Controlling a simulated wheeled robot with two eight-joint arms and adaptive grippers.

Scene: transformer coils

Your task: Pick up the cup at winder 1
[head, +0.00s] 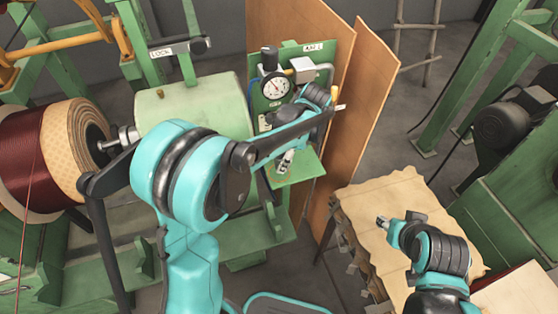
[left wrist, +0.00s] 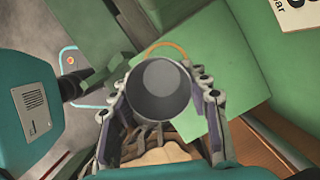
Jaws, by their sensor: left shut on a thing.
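A dark grey round cup (left wrist: 158,92) shows mouth-up in the left wrist view, between the two fingers of my left gripper (left wrist: 160,72). The gripper is shut on it, one finger on each side. In the head view my left gripper (head: 287,160) is small, beside the green shelf (head: 299,170) under the gauge panel, and I cannot make out the cup there. Whether the cup touches the shelf is not clear. My right gripper (head: 384,222) is over the papered stack at the right; its jaw opening is too small to tell.
A green panel with a dial gauge (head: 274,86) stands behind the shelf, with brown boards (head: 355,110) to its right. A dark red wire coil (head: 35,155) is at the left. The papered stack (head: 375,205) and a motor (head: 505,127) are at the right.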

